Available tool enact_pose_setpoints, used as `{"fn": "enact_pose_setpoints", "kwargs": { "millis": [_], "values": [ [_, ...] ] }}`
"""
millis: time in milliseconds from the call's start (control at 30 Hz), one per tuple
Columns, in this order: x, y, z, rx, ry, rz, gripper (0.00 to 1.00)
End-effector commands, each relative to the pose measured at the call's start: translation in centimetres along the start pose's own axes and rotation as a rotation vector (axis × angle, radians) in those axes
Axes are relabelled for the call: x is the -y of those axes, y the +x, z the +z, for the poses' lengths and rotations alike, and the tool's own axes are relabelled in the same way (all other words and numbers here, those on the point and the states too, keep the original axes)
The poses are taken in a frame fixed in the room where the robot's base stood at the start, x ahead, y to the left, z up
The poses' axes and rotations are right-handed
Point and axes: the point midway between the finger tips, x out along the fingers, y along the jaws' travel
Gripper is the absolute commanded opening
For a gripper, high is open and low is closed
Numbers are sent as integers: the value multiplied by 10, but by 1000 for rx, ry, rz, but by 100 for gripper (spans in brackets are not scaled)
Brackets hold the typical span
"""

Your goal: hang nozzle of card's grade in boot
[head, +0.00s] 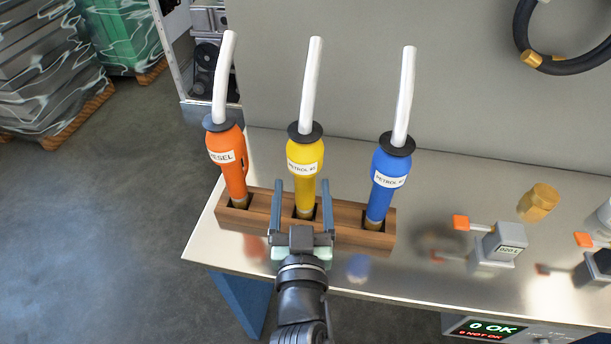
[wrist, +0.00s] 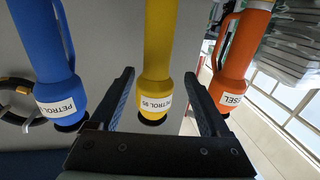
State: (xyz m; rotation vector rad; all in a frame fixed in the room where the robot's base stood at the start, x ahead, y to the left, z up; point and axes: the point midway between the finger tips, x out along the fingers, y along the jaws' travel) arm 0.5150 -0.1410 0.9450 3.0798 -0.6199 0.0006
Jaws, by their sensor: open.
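Three nozzles stand spout-down in a wooden block (head: 348,215) on the metal bench. The orange nozzle (head: 228,155) reads DIESEL. The yellow nozzle (head: 305,160) is in the middle; its label looks like PETROL 95 in the wrist view (wrist: 157,60). The blue nozzle (head: 389,170) is labelled PETROL, with an unclear number. Each has a black collar and a white hose stub. My gripper (head: 302,184) is open at the yellow nozzle, one finger on each side, with gaps showing. I cannot make out a grade card or identify a boot.
A grey box with a small label (head: 512,250) and orange-ended lever stands on the bench at right, beside a brass-coloured fitting (head: 538,202). A similar dark unit is at the right edge. A black hose (head: 525,25) hangs on the back panel.

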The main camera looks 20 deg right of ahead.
Motion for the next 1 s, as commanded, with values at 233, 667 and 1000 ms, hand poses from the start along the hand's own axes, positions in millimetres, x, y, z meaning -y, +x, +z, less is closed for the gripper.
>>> {"fn": "enact_pose_setpoints", "kwargs": {
  "millis": [233, 667, 1000],
  "values": [
    [-6, 30, 0, 1, 1, 1, 80],
    [-5, 50, 3, 0, 0, 0, 80],
    [-5, 50, 3, 0, 0, 0, 24]
  ]
}}
